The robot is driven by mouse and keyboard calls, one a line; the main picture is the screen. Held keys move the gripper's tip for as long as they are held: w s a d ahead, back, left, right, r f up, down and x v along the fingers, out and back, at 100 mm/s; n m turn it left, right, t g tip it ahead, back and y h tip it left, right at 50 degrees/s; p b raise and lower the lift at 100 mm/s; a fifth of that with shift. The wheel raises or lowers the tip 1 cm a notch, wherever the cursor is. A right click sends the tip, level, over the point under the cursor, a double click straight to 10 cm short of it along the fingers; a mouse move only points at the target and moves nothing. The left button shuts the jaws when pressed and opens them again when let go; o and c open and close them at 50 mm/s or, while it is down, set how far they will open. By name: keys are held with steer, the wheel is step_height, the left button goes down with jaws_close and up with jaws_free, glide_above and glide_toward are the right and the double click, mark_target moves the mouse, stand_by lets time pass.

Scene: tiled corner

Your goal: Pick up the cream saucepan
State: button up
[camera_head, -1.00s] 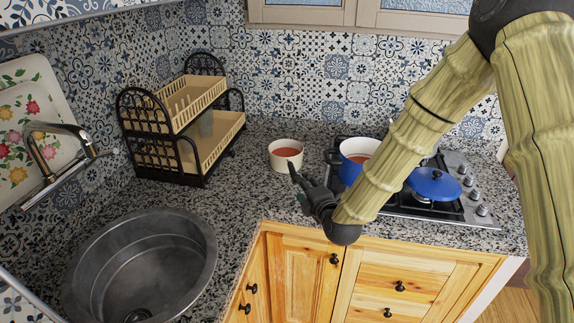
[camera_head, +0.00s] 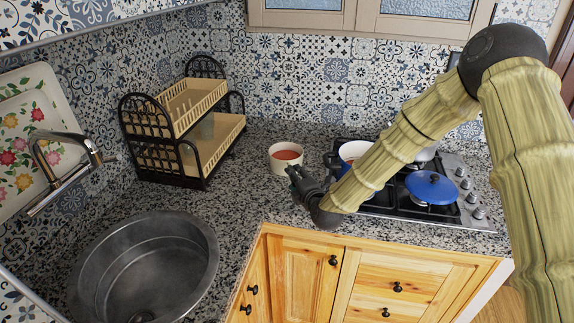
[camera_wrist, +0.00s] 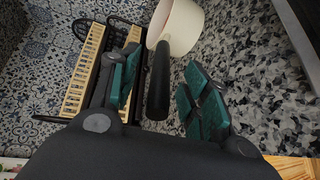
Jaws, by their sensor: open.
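The cream saucepan (camera_head: 284,161) sits on the granite counter between the dish rack and the hob, with reddish contents showing inside. In the wrist view, its cream body (camera_wrist: 182,27) is at the top and its dark handle (camera_wrist: 158,82) points down toward me. My gripper (camera_head: 297,176) is just in front of the pan in the head view. In the wrist view, my gripper (camera_wrist: 158,90) is open, with its green-padded fingers on either side of the handle. The handle appears between the fingers; I cannot tell whether either pad touches it. In the head view the handle is hidden by my gripper.
A two-tier dish rack (camera_head: 200,140) stands left of the pan. A round sink (camera_head: 150,265) is at front left. Bare counter (camera_head: 235,205) lies between sink and pan.

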steer(key=shift+p+x, duration=0.4)
steer(key=shift+x, duration=0.4)
steer(key=shift+p+x, duration=0.3)
steer(key=shift+x, duration=0.7)
steer(key=shift+d, duration=0.15)
jaws_close()
